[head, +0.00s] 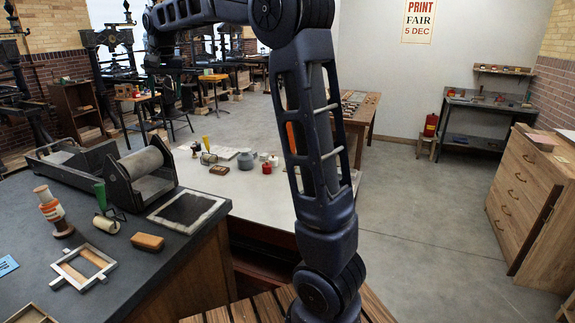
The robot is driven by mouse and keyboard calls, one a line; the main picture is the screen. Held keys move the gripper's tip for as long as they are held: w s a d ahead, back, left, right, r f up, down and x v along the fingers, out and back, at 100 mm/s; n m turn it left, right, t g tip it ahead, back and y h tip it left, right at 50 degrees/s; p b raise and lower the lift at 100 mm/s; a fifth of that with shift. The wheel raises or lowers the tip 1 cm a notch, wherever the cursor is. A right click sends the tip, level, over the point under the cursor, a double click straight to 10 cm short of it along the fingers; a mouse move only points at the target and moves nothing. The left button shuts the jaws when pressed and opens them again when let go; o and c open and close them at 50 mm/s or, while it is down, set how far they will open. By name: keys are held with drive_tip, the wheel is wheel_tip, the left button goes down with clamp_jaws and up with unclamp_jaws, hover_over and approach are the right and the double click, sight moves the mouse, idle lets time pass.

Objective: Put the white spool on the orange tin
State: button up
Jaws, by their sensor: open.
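At the left of the head view, a small upright stack stands on the dark counter. Its top piece is a white spool (43,195) with a brownish rim. Below it is an orange piece (51,212) that looks like the orange tin, over a dark reddish-brown base. The spool appears to rest on the orange piece, but the exact contact is too small to tell. My gripper (176,98) hangs at the upper left, beyond the counter and well apart from the stack. It is open with nothing visible in it.
The dark counter (130,262) also holds a green-handled roller (106,220), a wooden frame (84,265), a brown block (147,241) and a roller press (143,170). A white-topped table (235,195) behind holds a red pot (267,168) and grey jars.

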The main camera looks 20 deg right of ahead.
drive_tip(key=s+d+f, duration=0.3)
drive_tip(key=s+d, duration=1.3)
drive_tip(key=d, duration=0.2)
drive_tip(key=s+d+f, duration=0.3)
drive_tip(key=s+f, duration=0.1)
drive_tip(key=s, duration=0.2)
drive_tip(key=s+d+f+t, duration=0.1)
drive_tip(key=s+d+f, duration=0.2)
drive_tip(key=s+f, duration=0.2)
drive_tip(key=s+d+f+t+h, duration=0.1)
drive_tip(key=s+d+f, duration=0.3)
drive_tip(key=s, duration=0.5)
drive_tip(key=shift+f, duration=0.15)
drive_tip(key=shift+s+d, duration=0.1)
